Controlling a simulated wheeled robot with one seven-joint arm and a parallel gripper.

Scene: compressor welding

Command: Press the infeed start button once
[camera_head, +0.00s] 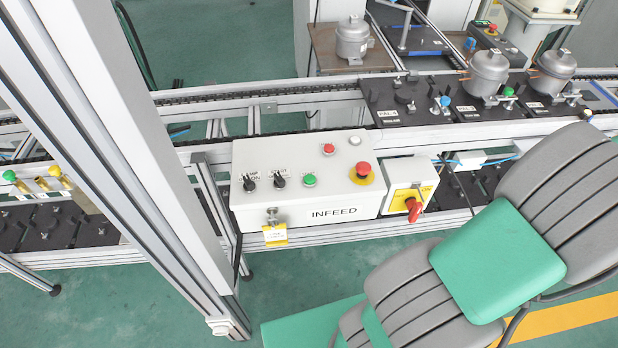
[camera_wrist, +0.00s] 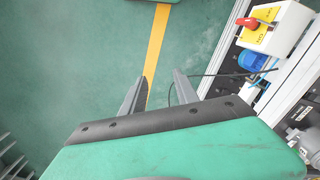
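The grey-white INFEED control box (camera_head: 305,200) is mounted on the front of the conveyor frame in the head view. On its sloped top are a green button (camera_head: 309,180), a red button (camera_head: 328,149), a white button (camera_head: 355,140) and a red mushroom button on a yellow ring (camera_head: 363,169). The green button's small label is not readable. The INFEED box is not visible in that view.
A tall aluminium post (camera_head: 125,150) stands left. A yellow tag (camera_head: 275,235) hangs in front. Compressors (camera_head: 489,72) sit on pallets behind.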

